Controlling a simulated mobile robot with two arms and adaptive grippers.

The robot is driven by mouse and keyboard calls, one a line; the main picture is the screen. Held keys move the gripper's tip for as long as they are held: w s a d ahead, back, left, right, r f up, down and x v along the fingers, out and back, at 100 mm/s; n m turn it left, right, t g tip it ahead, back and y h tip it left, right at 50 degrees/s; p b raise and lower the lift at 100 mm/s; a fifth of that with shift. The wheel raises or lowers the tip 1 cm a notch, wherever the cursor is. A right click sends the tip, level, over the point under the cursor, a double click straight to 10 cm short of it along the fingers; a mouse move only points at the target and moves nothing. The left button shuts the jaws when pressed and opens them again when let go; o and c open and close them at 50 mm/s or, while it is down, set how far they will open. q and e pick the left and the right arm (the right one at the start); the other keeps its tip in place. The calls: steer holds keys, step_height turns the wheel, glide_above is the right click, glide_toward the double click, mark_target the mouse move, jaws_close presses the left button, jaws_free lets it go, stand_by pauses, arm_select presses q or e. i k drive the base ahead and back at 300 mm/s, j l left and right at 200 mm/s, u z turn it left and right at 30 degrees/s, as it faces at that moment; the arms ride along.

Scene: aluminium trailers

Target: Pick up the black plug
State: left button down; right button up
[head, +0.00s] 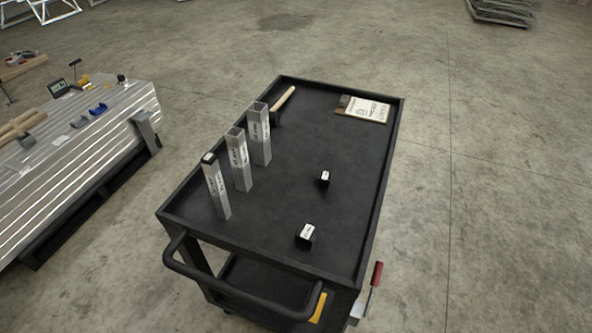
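Two small black plugs with white labels sit on the top of the black cart (290,190). One plug (325,178) is right of the cart's middle. The other plug (306,236) is larger in view and closer to the cart's near edge. Three upright square metal tubes stand on the left of the cart top. The nearest tube (217,190) has a black piece with a white label at its top end (208,157). The middle tube (240,165) and far tube (260,138) have open tops. Neither of my grippers is in view.
A mallet with a wooden handle (284,99) and a clipboard (366,108) lie at the cart's far end. The cart has a raised rim and a handle (235,292) at its near end. A trowel (373,285) hangs at the right. A stack of aluminium profiles (75,150) stands left.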

mark_target(324, 178)
steer(key=l+u, duration=0.1)
steer(key=u, duration=0.3)
steer(key=l+u, duration=0.1)
steer(key=u, duration=0.25)
steer(key=l+u, duration=0.15)
steer(key=u, duration=0.25)
steer(key=l+u, duration=0.25)
steer(key=l, duration=0.25)
steer(key=k+l+u, duration=0.2)
steer(key=l, duration=0.25)
steer(key=l+u, duration=0.25)
steer(key=l, duration=0.25)
steer(key=k+l, duration=0.1)
steer(key=l, duration=0.25)
steer(key=k+l, duration=0.1)
steer(key=l, duration=0.25)
steer(key=k+l, duration=0.1)
steer(key=l, duration=0.25)
